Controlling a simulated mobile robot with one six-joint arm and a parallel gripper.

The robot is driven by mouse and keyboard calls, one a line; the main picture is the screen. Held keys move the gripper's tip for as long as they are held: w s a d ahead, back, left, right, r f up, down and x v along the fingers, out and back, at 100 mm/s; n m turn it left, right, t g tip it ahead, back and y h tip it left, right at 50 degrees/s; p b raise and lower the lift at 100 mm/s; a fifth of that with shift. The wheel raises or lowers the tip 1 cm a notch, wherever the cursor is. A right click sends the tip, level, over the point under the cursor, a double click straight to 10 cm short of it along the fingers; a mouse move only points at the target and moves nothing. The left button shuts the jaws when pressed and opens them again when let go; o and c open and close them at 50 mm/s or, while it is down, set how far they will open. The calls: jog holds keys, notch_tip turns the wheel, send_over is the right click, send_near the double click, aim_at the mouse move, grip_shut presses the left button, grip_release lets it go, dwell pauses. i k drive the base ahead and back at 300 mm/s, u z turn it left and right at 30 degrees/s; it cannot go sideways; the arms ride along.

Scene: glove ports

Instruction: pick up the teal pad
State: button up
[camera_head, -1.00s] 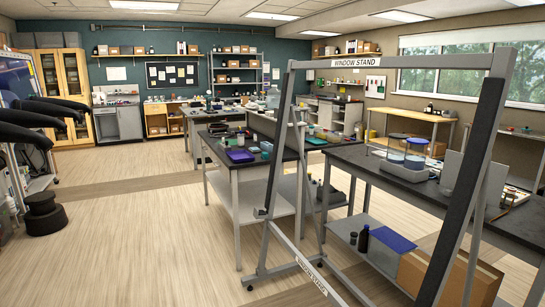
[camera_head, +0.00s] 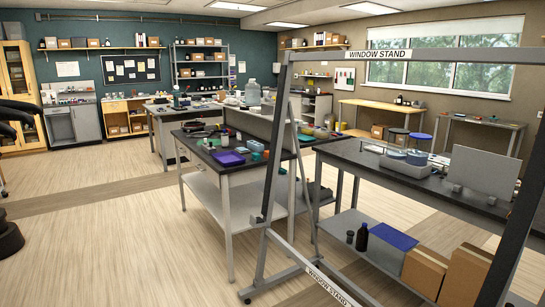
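Small teal items (camera_head: 254,146) lie on the dark-topped table in the middle of the view, right of a purple tray (camera_head: 229,158). A flat green-teal piece (camera_head: 306,138) lies further right, near the back bench. They are too small for me to tell which is the teal pad. My gripper is not in view.
A grey frame marked WINDOW STAND (camera_head: 400,54) stands in front, with its base rail (camera_head: 300,257) on the floor. A dark bench (camera_head: 350,153) is behind it. Black sleeve-like shapes (camera_head: 18,112) and a black stool (camera_head: 8,238) are at the left edge. The left floor is open.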

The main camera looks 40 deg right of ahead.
aim_at(255, 156)
jog(key=z, duration=0.5)
jog(key=i, duration=0.65)
jog(key=z, duration=0.55)
jog(key=i, duration=0.65)
jog(key=z, duration=0.3)
